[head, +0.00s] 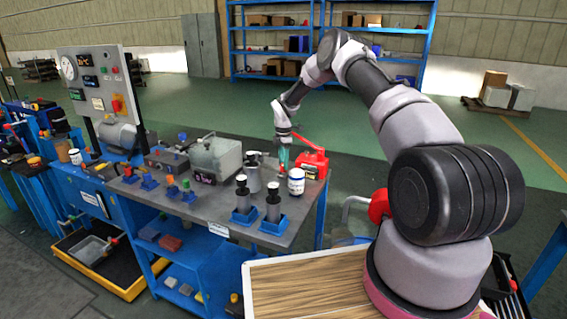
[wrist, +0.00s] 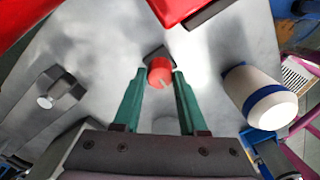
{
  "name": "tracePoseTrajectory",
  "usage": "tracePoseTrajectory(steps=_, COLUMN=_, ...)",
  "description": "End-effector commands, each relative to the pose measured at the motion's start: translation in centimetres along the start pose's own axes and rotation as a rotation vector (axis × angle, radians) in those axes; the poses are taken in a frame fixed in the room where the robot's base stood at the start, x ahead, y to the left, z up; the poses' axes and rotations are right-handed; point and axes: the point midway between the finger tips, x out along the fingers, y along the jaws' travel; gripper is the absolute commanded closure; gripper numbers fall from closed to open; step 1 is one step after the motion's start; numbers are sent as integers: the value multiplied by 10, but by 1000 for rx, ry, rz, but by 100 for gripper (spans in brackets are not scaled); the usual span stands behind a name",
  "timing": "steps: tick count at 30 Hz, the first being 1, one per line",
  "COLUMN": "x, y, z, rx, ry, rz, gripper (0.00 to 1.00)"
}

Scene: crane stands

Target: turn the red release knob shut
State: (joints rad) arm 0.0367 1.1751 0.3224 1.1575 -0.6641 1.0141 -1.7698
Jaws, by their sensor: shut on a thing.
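The red release knob (wrist: 160,73) is small and round, with a pale slot mark on its face. It shows in the wrist view below a larger red body (wrist: 185,8), which is the red device (head: 313,163) at the table's far right corner in the head view. My gripper (wrist: 158,76) has its green fingers on either side of the knob and is shut on it. In the head view my gripper (head: 284,157) points down just left of the red device, and the knob cannot be made out there.
A white bottle with a blue band (head: 296,182) stands close to my gripper, at right in the wrist view (wrist: 260,98). A grey metal pot (head: 254,172) and dark cylinders in blue holders (head: 273,210) stand nearby on the grey table (head: 190,208). A grey box (head: 215,157) lies left.

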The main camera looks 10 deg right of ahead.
Motion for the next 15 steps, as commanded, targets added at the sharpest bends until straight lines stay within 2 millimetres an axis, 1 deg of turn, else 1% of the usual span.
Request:
tracePoseTrajectory(steps=6, x=-1, y=1, z=1, rx=-37, ry=-1, rz=3, gripper=100)
tracePoseTrajectory(steps=15, x=-1, y=1, z=1, rx=-43, ry=-1, rz=3, gripper=100)
